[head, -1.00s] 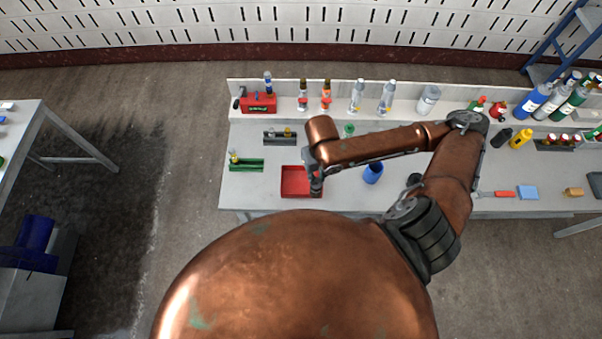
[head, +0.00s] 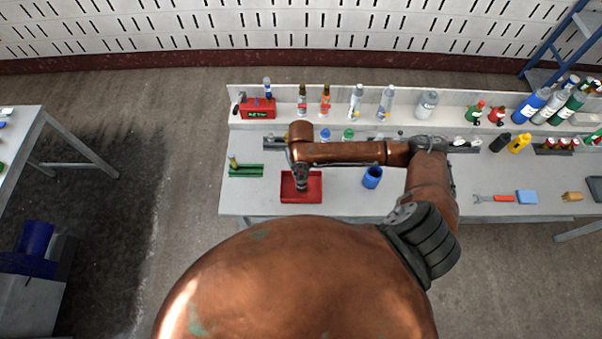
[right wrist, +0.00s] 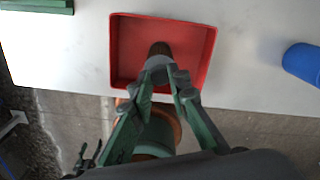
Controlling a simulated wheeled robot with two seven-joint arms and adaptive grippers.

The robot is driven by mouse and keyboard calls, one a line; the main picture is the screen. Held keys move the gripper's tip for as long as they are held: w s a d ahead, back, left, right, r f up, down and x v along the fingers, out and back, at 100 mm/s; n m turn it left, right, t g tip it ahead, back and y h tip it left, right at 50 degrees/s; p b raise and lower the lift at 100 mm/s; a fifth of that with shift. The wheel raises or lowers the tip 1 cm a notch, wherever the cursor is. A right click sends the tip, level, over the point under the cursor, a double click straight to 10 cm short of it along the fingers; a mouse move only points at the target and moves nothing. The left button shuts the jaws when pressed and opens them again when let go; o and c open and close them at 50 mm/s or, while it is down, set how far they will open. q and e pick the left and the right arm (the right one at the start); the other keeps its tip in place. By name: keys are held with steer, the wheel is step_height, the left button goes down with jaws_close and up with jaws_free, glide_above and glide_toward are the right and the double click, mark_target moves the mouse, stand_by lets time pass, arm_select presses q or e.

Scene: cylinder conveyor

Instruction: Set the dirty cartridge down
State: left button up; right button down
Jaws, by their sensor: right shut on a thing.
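My right gripper (right wrist: 160,85) is shut on a dark, brownish cylindrical cartridge (right wrist: 160,49), seen end-on between the green fingertips in the right wrist view. The red tray (right wrist: 205,60) lies on the workbench, and the cartridge is over its inside. I cannot tell whether the cartridge touches the tray floor. In the head view the right gripper (head: 302,184) points down over the red tray (head: 290,200), and the cartridge is hard to make out there. My left gripper is not in view.
A blue cup (head: 372,177) stands right of the tray. A green rack (head: 245,170) lies to its left. A red toolbox (head: 258,108) and several bottles line the back shelf. Bare bench (head: 335,195) lies between tray and cup.

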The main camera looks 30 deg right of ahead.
steer(key=shift+f, duration=0.15)
steer(key=c, duration=1.8)
jaws_free()
steer(key=shift+c, duration=0.2)
step_height(320, 180, up, 12)
